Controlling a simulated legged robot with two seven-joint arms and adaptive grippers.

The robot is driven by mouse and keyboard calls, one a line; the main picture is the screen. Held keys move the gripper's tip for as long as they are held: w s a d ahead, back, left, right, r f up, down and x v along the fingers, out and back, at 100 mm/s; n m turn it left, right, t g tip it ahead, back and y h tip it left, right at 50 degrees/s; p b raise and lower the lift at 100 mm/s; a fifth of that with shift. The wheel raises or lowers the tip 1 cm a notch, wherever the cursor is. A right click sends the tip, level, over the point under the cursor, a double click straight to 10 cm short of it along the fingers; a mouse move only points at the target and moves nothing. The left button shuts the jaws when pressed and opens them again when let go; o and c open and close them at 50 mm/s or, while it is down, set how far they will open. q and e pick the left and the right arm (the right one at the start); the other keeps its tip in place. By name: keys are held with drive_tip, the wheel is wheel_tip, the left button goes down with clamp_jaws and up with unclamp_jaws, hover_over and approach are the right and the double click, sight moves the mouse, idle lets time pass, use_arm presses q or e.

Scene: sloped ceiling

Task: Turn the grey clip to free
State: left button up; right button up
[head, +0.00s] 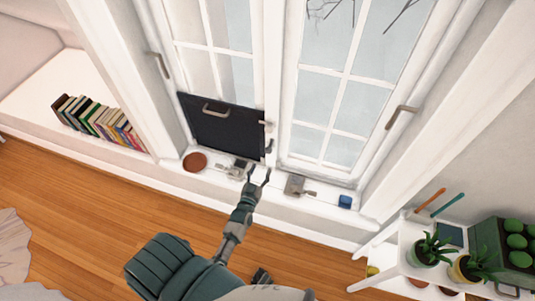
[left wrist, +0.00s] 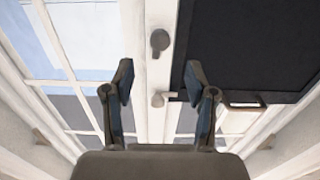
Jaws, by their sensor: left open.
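The grey clip (head: 269,146) is on the white post between the two windows, by the lower right edge of a black panel (head: 222,131). In the left wrist view, which shows the scene turned over, the grey clip (left wrist: 159,41) has a round head and a short lever lying along the post, beside the panel (left wrist: 260,45). A paler clip (left wrist: 160,99) has its lever pointing toward the panel edge; it also shows in the head view (head: 265,125). My left gripper (head: 258,173) is open and empty, just below the grey clip.
The sill holds a brown round dish (head: 195,161), metal fittings (head: 296,186) and a blue cup (head: 345,201). Books (head: 98,120) stand on the ledge at left. A white shelf with plants (head: 432,250) stands at right. Window handles (head: 401,114) stick out. Wooden floor is open at left.

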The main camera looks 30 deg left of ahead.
sight(270, 147)
use_arm(q)
drive_tip(key=x, duration=0.9)
drive_tip(key=shift+w+b, duration=0.2)
drive_tip(key=shift+b, duration=0.25)
use_arm(e)
drive_tip(key=shift+w+a+r, duration=0.15)
drive_tip(key=shift+w+r, duration=0.75)
drive_tip(key=shift+w, duration=0.25)
